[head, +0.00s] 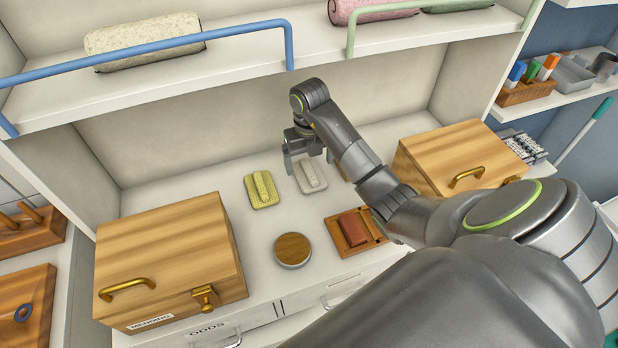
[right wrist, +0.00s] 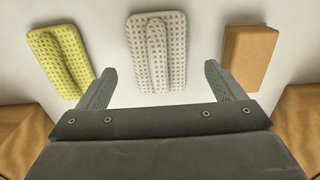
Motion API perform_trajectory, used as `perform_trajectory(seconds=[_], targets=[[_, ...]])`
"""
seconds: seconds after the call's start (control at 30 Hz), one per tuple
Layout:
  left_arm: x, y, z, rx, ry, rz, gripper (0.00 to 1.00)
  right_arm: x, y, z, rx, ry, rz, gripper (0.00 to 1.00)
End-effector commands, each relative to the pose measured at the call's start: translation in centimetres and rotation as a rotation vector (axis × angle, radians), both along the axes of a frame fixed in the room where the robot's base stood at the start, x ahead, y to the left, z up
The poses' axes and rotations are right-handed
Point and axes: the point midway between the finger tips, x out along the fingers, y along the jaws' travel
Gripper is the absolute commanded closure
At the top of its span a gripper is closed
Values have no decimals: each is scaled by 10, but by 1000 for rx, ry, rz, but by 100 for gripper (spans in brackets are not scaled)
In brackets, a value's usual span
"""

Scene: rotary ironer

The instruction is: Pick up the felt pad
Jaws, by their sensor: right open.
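A pale grey pad (head: 311,176) with a raised grip bar lies on the counter and looks like the felt pad, though I cannot tell its material for sure. It also shows at the top middle of the right wrist view (right wrist: 172,78). A similar yellow pad (head: 261,190) lies to its left, also in the right wrist view (right wrist: 58,60). My right gripper (head: 305,160) is open and empty near the grey pad; in the right wrist view its two fingers (right wrist: 160,72) point toward the pad's near end. My left gripper is not in view.
An orange-brown block (right wrist: 249,57) lies right of the grey pad. A round wooden-topped tin (head: 292,250) and a wooden tray (head: 358,245) holding a reddish block stand in front. Wooden boxes (head: 168,262) (head: 455,150) flank the counter; a shelf (head: 200,75) overhangs behind.

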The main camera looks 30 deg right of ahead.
Motion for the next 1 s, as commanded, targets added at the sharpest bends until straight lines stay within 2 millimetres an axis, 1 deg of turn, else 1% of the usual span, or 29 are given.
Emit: perform_trajectory(seconds=[0.03,0.07,0.1,0.2,0.3,0.47,0.5,0.8,0.87,1.0], targets=[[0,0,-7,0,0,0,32,0,1,-15,2,5,0,11],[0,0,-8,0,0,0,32,0,1,-19,2,5,1,11],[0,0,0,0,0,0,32,0,1,-20,3,5,0,11],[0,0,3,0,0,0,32,0,1,-30,2,5,-1,11],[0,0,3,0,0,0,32,0,1,-34,1,2,1,11],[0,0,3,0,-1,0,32,0,1,-35,1,1,1,11],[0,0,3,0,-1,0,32,0,1,-35,1,1,1,12],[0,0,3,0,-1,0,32,0,1,-34,1,1,0,52],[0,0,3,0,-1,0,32,1,1,-34,1,1,0,59],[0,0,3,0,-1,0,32,1,1,-34,1,1,0,59]])
